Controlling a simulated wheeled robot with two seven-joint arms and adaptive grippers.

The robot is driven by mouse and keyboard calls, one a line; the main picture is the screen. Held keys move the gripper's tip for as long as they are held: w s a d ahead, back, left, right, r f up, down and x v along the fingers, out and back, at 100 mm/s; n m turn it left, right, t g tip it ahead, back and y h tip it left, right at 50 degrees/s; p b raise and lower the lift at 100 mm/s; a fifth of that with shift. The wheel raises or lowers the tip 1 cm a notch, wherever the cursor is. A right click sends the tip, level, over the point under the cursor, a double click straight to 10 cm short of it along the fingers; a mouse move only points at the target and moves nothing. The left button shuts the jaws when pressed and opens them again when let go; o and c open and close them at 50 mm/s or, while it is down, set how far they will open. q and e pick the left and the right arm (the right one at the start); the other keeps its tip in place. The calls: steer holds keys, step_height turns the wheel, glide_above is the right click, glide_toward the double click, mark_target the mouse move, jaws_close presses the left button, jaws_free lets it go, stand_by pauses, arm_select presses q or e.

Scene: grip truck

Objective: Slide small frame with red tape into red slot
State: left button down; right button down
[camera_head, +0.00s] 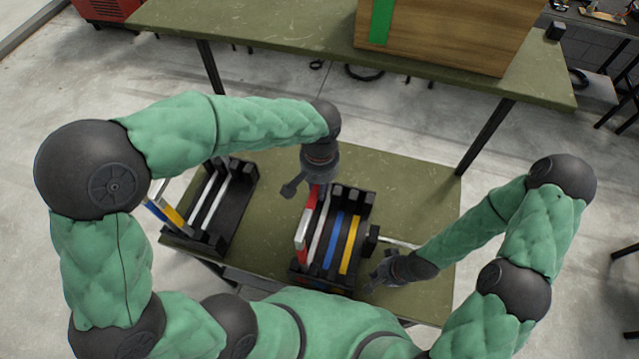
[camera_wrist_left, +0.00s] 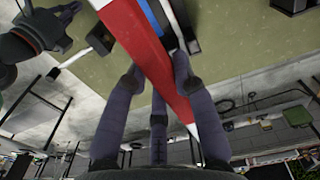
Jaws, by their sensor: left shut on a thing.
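The small frame with red tape (camera_head: 302,228) is at the left side of the black slotted rack (camera_head: 359,265), tilted in the head view. Its red and white bar (camera_wrist_left: 150,50) runs between my left fingers in the left wrist view. My left gripper (camera_head: 303,187) is shut on this frame near the rack's far end. I cannot tell how deep the frame sits, and the red slot itself is hidden. My right gripper (camera_head: 378,272) is at the rack's right, its fingers apart and seemingly empty. It also shows in the left wrist view (camera_wrist_left: 62,28).
The rack has white, blue (camera_head: 335,243) and yellow (camera_head: 349,245) strips. A second black rack (camera_head: 240,215) stands to the left, with yellow and blue pieces (camera_head: 168,212) beside it. A wooden box (camera_head: 450,35) stands on the rear table (camera_head: 270,27). Green tabletop between the racks is bare.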

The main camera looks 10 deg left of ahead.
arm_select(q)
steer(key=shift+f, duration=0.15)
steer(key=c, duration=0.9)
jaws_free()
steer(key=shift+c, duration=0.2)
step_height(320, 180, up, 12)
